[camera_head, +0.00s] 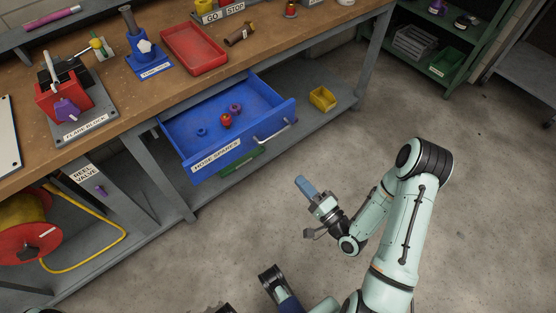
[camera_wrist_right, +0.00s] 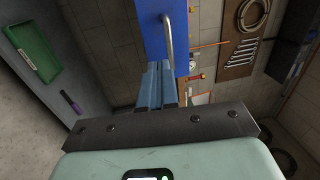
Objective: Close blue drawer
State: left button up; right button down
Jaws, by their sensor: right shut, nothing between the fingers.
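The blue drawer (camera_head: 226,121) under the workbench is pulled open. Its front carries a "HOSE SPARES" label and a metal handle (camera_head: 275,132) on the right part. A few small red, purple and blue parts lie inside. In the right wrist view the drawer front (camera_wrist_right: 155,35) and its handle (camera_wrist_right: 168,42) show ahead of the fingers. My right gripper (camera_head: 305,187) is shut and empty, in front of the drawer and apart from it; its blue fingers also show in the wrist view (camera_wrist_right: 158,88).
The workbench top (camera_head: 135,108) holds a red tray (camera_head: 194,50), a blue stand (camera_head: 146,55) and a red clamp (camera_head: 65,98). A yellow bin (camera_head: 322,98) sits on the lower shelf. A hose reel (camera_head: 30,235) is at lower left. The floor before the drawer is clear.

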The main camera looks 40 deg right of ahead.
send_near(270, 140)
jog(key=w, duration=0.5)
pick_arm(q)
jog(key=shift+w+a+f, duration=0.15)
jog(key=shift+w+f, duration=0.2)
jog(key=shift+f, duration=0.05)
pick_arm(e)
jog(key=shift+w+a+r+m+t, duration=0.15)
jog(key=shift+w+a, duration=0.05)
jog(key=shift+w, duration=0.25)
jog(key=shift+w+a+r+m+t, duration=0.15)
jog(key=shift+w+r, duration=0.05)
jog(key=shift+w, duration=0.25)
